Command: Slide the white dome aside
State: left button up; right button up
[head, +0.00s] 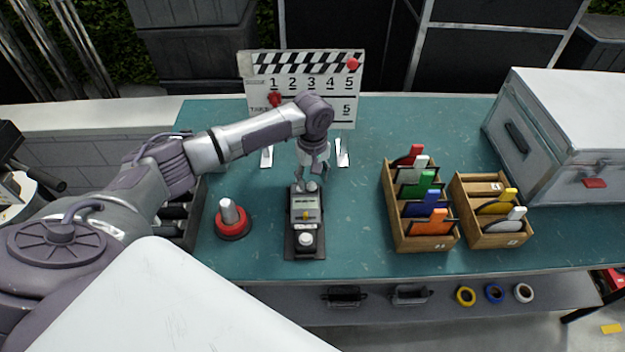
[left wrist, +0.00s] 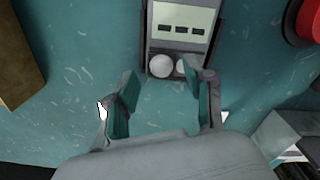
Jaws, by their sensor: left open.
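A dark device (head: 305,215) with a grey-green face lies on the teal table. A white dome (head: 312,186) sits at its far end and also shows in the left wrist view (left wrist: 160,66). A second pale round piece (left wrist: 182,66) sits beside it, partly hidden by a finger. My left gripper (head: 312,177) is open and points down at the far end of the device. In the left wrist view its spread fingers (left wrist: 160,80) are just short of the dome; I cannot tell whether they touch anything. Another white knob (head: 305,239) is at the near end. My right gripper is not in view.
A red-based knob (head: 232,221) stands left of the device. Wooden racks (head: 425,244) with coloured cards stand to the right, beside a grey case (head: 560,135). A clapperboard (head: 306,88) stands behind. Teal table is clear between device and racks.

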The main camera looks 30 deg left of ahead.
aim_at(313, 184)
pick_arm(q)
notch_tip(313, 184, up, 10)
jog(key=shift+r, duration=0.15)
dwell(0.7)
